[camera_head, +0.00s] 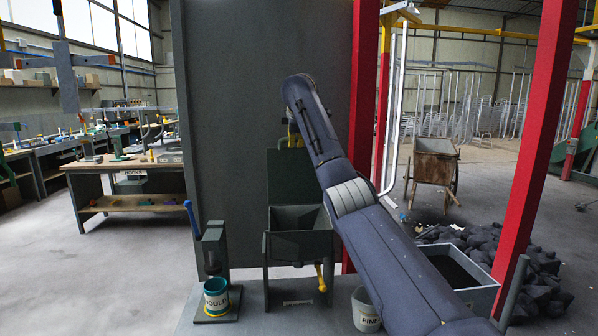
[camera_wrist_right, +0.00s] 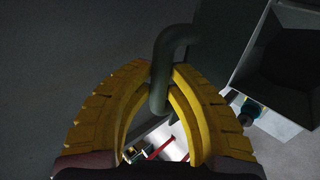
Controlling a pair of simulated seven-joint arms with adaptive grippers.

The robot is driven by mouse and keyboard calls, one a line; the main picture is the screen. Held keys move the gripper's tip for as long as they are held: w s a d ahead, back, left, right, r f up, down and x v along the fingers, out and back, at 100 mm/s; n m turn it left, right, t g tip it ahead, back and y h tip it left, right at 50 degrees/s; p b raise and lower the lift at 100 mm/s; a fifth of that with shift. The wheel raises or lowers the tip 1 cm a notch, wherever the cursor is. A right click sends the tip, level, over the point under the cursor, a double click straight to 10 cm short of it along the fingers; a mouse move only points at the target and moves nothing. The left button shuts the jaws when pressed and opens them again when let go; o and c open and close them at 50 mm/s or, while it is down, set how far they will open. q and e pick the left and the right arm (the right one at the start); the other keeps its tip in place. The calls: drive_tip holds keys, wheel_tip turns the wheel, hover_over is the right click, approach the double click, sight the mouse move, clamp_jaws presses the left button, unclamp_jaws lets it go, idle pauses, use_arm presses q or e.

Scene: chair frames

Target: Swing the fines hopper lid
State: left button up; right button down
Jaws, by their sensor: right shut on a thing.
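The fines hopper (camera_head: 299,243) is a dark grey open-topped box on a stand in front of a tall grey panel. Its lid (camera_head: 284,180) stands raised, roughly upright, at the back of the opening. My right arm reaches across to the lid's top edge, where my yellow right gripper (camera_head: 293,134) partly shows behind the arm. In the right wrist view, the gripper (camera_wrist_right: 163,72) is shut on the lid's dark bent handle (camera_wrist_right: 177,34). The lid (camera_wrist_right: 212,38) and hopper (camera_wrist_right: 293,58) show at the upper right there. My left gripper is not in view.
A yellow lever (camera_head: 321,279) hangs at the hopper's front right. A teal-topped bucket (camera_head: 217,298) and blue-handled lever (camera_head: 190,216) stand left. A pale bucket (camera_head: 366,312) stands right, beneath my arm. A red post (camera_head: 363,110) rises right of the grey panel (camera_head: 230,100).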

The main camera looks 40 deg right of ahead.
drive_tip(key=shift+s+a+f, duration=0.2)
drive_tip(key=shift+s+a, duration=0.35)
drive_tip(key=shift+s, duration=0.25)
drive_tip(key=shift+s+a+f, duration=0.2)
drive_tip(key=shift+s+a, duration=0.3)
drive_tip(key=shift+s, duration=0.25)
drive_tip(key=shift+s+a+r, duration=0.15)
drive_tip(key=shift+s+a, duration=0.05)
drive_tip(key=shift+s, duration=0.25)
drive_tip(key=shift+s+a+f, duration=0.2)
drive_tip(key=shift+s+a, duration=0.3)
drive_tip(key=shift+s, duration=0.25)
drive_tip(key=shift+s+a+f, duration=0.15)
drive_tip(key=shift+s+a, duration=0.35)
drive_tip(key=shift+s, duration=0.3)
drive_tip(key=shift+s+a+f, duration=0.2)
drive_tip(key=shift+s+a, duration=0.3)
drive_tip(key=shift+s, duration=0.25)
